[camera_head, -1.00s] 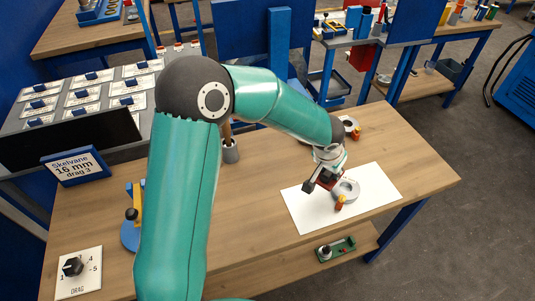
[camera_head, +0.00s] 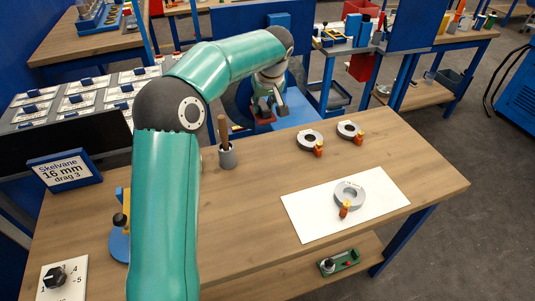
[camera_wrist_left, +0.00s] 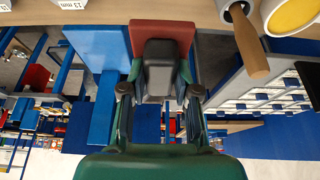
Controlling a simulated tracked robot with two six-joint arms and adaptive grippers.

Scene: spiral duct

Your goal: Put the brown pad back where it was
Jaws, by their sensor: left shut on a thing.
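My left gripper (camera_head: 266,108) is over the back edge of the wooden bench (camera_head: 300,175), in front of a blue panel. In the left wrist view its fingers (camera_wrist_left: 160,95) are closed around a dark grey block-shaped grip. A reddish-brown pad (camera_wrist_left: 162,31) shows at the far end of this grip. In the head view only a small dark red part of the pad (camera_head: 265,121) shows under the gripper; I cannot tell whether it touches anything. My right gripper is not in view.
A grey ring (camera_head: 350,195) with a red-orange clamp lies on a white sheet (camera_head: 303,214). Two similar rings (camera_head: 309,139) (camera_head: 348,130) lie behind it. A grey cup (camera_head: 227,158) holding a wooden-handled tool stands near the gripper. A sign (camera_head: 62,172) stands left. The bench's middle is clear.

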